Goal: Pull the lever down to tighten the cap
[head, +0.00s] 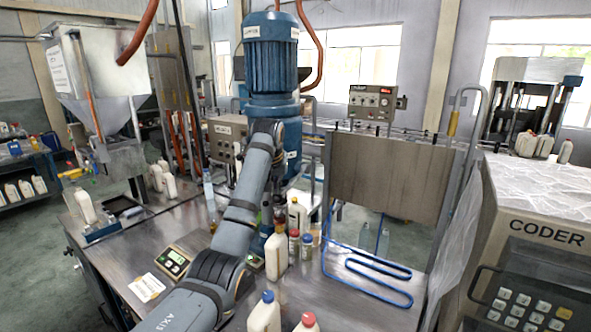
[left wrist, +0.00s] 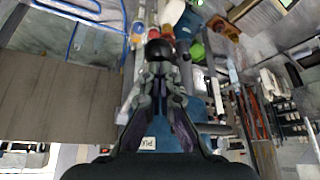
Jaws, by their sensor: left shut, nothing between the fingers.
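The blue capping machine with its ribbed motor (head: 271,55) stands at the middle of the bench in the head view. My left arm reaches up in front of it and hides much of its column, and I cannot make out the fingers there. In the left wrist view my left gripper (left wrist: 158,70) is shut and empty. A round black knob (left wrist: 159,48), which looks like the lever's end, shows right at the fingertips. I cannot tell whether they touch. A cream bottle (head: 297,215) stands beside the machine's column. My right gripper is not in view.
A cream bottle (head: 276,252) and small red- and blue-capped bottles stand close to my left arm. Two capped bottles are at the front edge. A digital scale (head: 174,262) is to the left. The CODER machine (head: 540,240) and blue tubing (head: 365,270) are to the right.

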